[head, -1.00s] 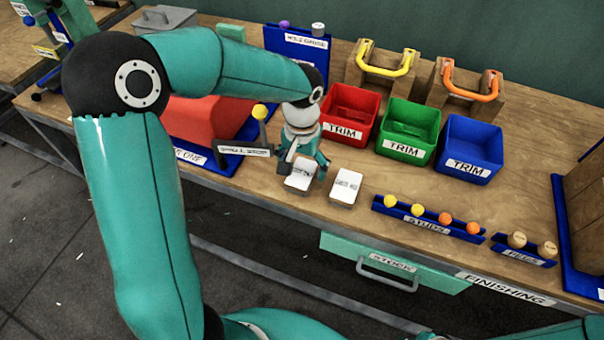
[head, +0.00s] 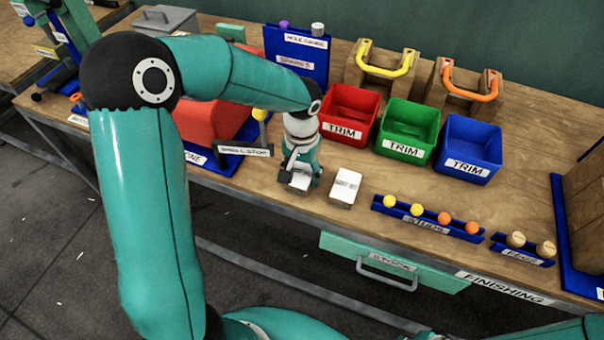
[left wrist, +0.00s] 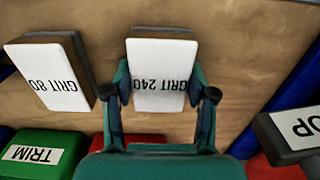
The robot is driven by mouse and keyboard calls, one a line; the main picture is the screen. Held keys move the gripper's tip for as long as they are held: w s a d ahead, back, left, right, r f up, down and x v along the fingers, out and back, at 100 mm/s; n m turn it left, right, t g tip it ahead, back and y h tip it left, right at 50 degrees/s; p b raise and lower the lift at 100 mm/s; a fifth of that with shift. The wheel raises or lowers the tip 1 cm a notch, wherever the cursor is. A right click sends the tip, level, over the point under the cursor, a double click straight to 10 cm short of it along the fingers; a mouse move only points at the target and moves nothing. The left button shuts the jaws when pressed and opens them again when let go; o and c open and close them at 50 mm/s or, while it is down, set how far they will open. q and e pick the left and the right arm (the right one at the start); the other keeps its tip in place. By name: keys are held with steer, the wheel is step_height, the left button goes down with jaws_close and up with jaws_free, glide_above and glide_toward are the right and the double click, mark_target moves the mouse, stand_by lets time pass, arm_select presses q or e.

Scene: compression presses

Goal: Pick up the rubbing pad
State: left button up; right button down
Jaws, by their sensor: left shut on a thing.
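Two rubbing pads with white labelled tops and brown edges are at the front of the bench. My left gripper (head: 299,172) points down and is shut on the left one, the GRIT 240 pad (head: 297,183). In the left wrist view, the left gripper (left wrist: 165,92) has a finger on each side of the GRIT 240 pad (left wrist: 163,60). I cannot tell whether this pad is clear of the wood. The GRIT 80 pad (head: 345,187) lies just to the right, apart from the gripper; it also shows in the left wrist view (left wrist: 52,72). My right gripper is not in view.
Red (head: 349,112), green (head: 408,127) and blue (head: 468,148) trim bins stand behind the pads. A blue stud rack (head: 428,217) is to the right. A post with a yellow knob (head: 259,114) and a sign stands close left of the gripper. The bench's front edge is near.

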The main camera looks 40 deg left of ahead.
mark_target(302, 172)
arm_select(q)
steer(key=shift+r, duration=0.1)
step_height(302, 172, up, 20)
stand_by(0.5)
steer(key=o, duration=0.5)
steer(key=c, duration=0.3)
